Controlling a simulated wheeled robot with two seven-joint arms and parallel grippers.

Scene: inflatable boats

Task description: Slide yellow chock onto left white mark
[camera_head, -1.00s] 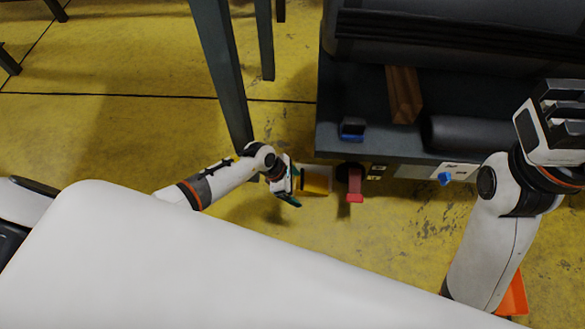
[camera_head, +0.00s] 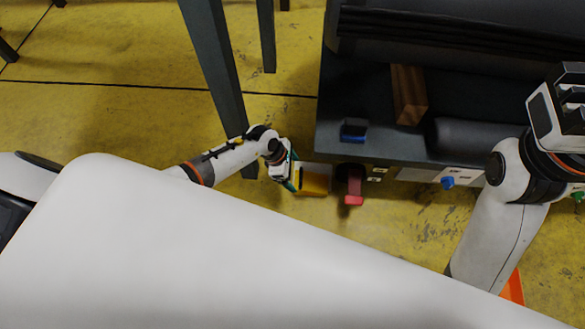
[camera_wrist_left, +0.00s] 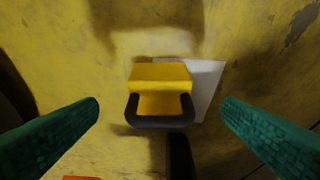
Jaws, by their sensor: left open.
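The yellow chock (camera_wrist_left: 160,78) with a black, U-shaped front edge stands on the floor in the left wrist view. It partly covers the white mark (camera_wrist_left: 207,85), which shows to its right and beyond it; its left part lies off the mark. In the head view the chock (camera_head: 315,184) is just right of my left gripper (camera_head: 296,178), with the white mark (camera_head: 321,168) showing behind it. My left gripper is open; its green fingers (camera_wrist_left: 160,122) are on either side, apart from the chock. My right arm is at the right; its fingertips are not clear.
A dark bench (camera_head: 365,100) stands just behind, holding a blue-black block (camera_head: 353,129) and a wooden block (camera_head: 408,95). A red lever (camera_head: 354,186) is close right of the chock. A blue knob (camera_head: 447,182) is further right. A table leg (camera_head: 215,70) rises behind my left arm.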

